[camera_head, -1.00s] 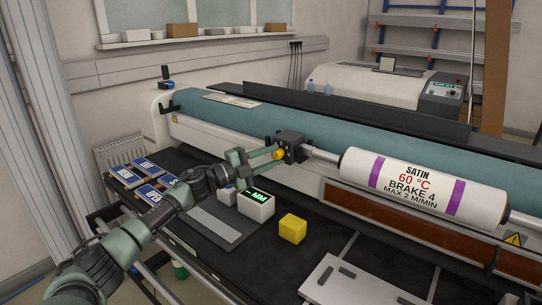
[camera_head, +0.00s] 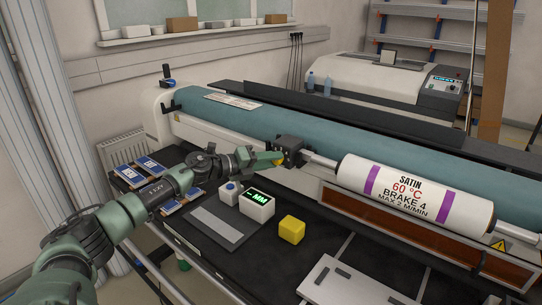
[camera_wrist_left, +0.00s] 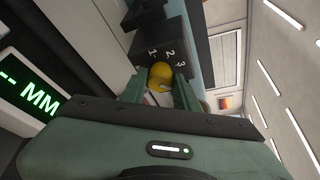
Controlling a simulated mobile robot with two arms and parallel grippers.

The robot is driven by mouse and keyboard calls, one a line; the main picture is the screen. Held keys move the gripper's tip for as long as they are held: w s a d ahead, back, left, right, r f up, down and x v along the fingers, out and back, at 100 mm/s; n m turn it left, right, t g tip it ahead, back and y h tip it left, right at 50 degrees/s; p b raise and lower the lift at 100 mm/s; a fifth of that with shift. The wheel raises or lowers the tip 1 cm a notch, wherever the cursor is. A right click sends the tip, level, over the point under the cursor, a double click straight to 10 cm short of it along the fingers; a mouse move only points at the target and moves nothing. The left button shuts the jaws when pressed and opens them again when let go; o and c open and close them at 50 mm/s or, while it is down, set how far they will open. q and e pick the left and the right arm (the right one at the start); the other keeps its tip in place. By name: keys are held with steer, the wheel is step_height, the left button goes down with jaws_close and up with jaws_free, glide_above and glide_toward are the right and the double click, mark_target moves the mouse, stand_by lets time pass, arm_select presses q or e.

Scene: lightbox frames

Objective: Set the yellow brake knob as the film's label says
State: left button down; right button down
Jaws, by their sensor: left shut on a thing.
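The film roll (camera_head: 410,193) is white with purple bands, and its label reads "SATIN 60 °C BRAKE 4 MAX 2 M/MIN". The dark brake block (camera_head: 289,146) sits at the left end of the roll's shaft. In the left wrist view the block (camera_wrist_left: 160,45) shows the numbers 1, 2 and 3; any other marks are hidden or unclear. My left gripper (camera_head: 275,158) is at the block, shut on the yellow brake knob (camera_wrist_left: 160,76), which sits between its fingertips. The head view mostly hides the knob. I cannot tell which number it points at. My right gripper is not in view.
A white box with a green "MM" display (camera_head: 257,206) and a yellow cube (camera_head: 291,230) stand on the dark table below my left arm. Blue-and-white cards (camera_head: 131,175) lie at the left. The long teal roller (camera_head: 350,146) runs behind the block.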

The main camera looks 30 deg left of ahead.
arm_select(q)
steer(key=shift+d+f+m, duration=0.1)
steer(key=shift+f+m, duration=0.05)
steer(key=shift+m, duration=0.15)
stand_by(0.4)
steer(key=c, duration=1.1)
jaws_free()
steer(key=shift+o, duration=0.2)
steer(key=b+v, duration=0.3)
steer(key=v, duration=0.4)
steer(key=shift+s+r, duration=0.2)
steer(key=shift+s, duration=0.15)
